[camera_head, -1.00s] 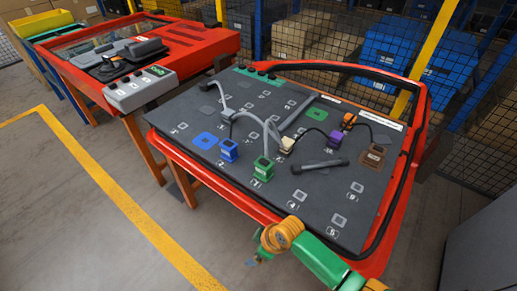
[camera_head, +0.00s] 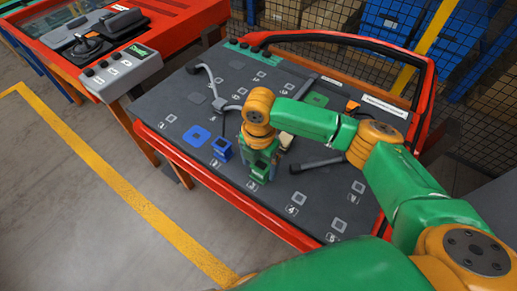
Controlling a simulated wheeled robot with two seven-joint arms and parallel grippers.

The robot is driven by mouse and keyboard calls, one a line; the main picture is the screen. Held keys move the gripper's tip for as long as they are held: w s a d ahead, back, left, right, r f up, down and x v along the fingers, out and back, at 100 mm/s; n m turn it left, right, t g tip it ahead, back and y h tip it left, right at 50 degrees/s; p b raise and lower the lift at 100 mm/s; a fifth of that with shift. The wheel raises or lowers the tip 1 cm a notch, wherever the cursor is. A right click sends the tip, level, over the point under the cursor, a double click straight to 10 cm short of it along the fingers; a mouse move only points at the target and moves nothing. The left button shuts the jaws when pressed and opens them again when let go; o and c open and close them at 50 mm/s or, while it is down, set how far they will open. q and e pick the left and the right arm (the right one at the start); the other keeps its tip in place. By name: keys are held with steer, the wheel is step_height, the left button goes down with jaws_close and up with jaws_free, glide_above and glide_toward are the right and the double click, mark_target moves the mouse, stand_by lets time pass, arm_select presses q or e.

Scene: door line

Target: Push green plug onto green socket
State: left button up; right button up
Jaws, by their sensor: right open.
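The green plug (camera_head: 260,172) stands on the dark board, near the middle of its front half. The green socket (camera_head: 317,99) is a flat green square with a grey centre, farther back and to the right, and it is bare. My right gripper (camera_head: 262,157) points down at the green plug from above, with its open jaws at the plug's top. The wrist and hand hide part of the plug, and I cannot tell whether the fingers touch it. My left gripper is not in view.
The blue plug (camera_head: 222,149) stands close left, beside the blue socket (camera_head: 196,136). The cream plug (camera_head: 286,139) is just right, partly hidden by my arm. A dark bar (camera_head: 316,165) lies further right. A red frame (camera_head: 428,95) edges the board (camera_head: 183,95).

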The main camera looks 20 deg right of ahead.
mark_target(259, 166)
step_height(259, 166, down, 2)
steer(key=shift+s+f, duration=0.1)
steer(key=shift+f, duration=0.05)
steer(key=shift+w+f, duration=0.25)
steer(key=shift+f, duration=0.1)
steer(key=shift+s, duration=0.1)
jaws_close()
steer(key=shift+r+p, duration=0.45)
stand_by(0.4)
steer(key=c, duration=0.5)
jaws_free()
steer(key=shift+c, duration=0.2)
jaws_close()
step_height(259, 166, up, 7)
steer(key=p, duration=0.8)
steer(key=shift+r, duration=0.15)
